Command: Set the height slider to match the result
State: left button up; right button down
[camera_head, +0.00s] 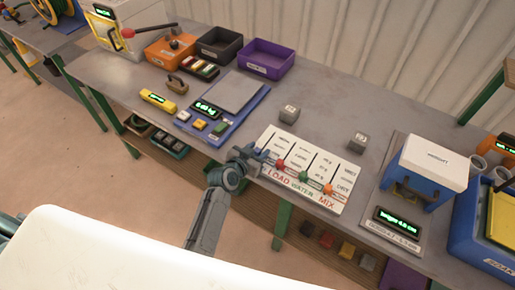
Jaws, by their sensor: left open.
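A white slider board (312,208) lies near the front edge of the table, with printed columns and words such as LOAD, WATER and MIX. It has a red knob (280,163), a green knob (303,177) and an orange knob (328,190) near its front. I cannot make out which slider is the height one. My left gripper (259,153) is open at the board's left end, left of the red knob. Contact is unclear, and it hides part of the board. A press with a white top (433,162) has a green-lit display (398,222) showing a reading in cm.
Two grey cubes (289,114) (358,141) sit behind the board. A blue scale (215,125) with a lit display stands left. Orange (168,52), black (220,45) and purple (266,58) bins are at the back. A blue tray (480,245) is at right.

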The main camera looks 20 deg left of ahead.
aim_at(263, 148)
pick_arm(q)
jog(key=shift+w, duration=0.1)
grip_shut()
jog(key=shift+w+d+f+b, duration=0.1)
jog(key=shift+w+d+b, duration=0.2)
jog(key=shift+w, duration=0.6)
jog(key=shift+w+d+b, duration=0.3)
jog(key=shift+w, duration=0.55)
grip_release()
jog(key=shift+s, duration=0.1)
jog(key=shift+s+a, duration=0.2)
jog(key=shift+s, duration=0.25)
jog(key=b+v, duration=0.2)
jog(key=v, duration=0.6)
jog(key=shift+s+r+b, duration=0.2)
jog(key=shift+b, duration=0.2)
jog(key=shift+s+a+r, duration=0.2)
jog(key=shift+s+r, duration=0.15)
jog(key=shift+s, duration=0.25)
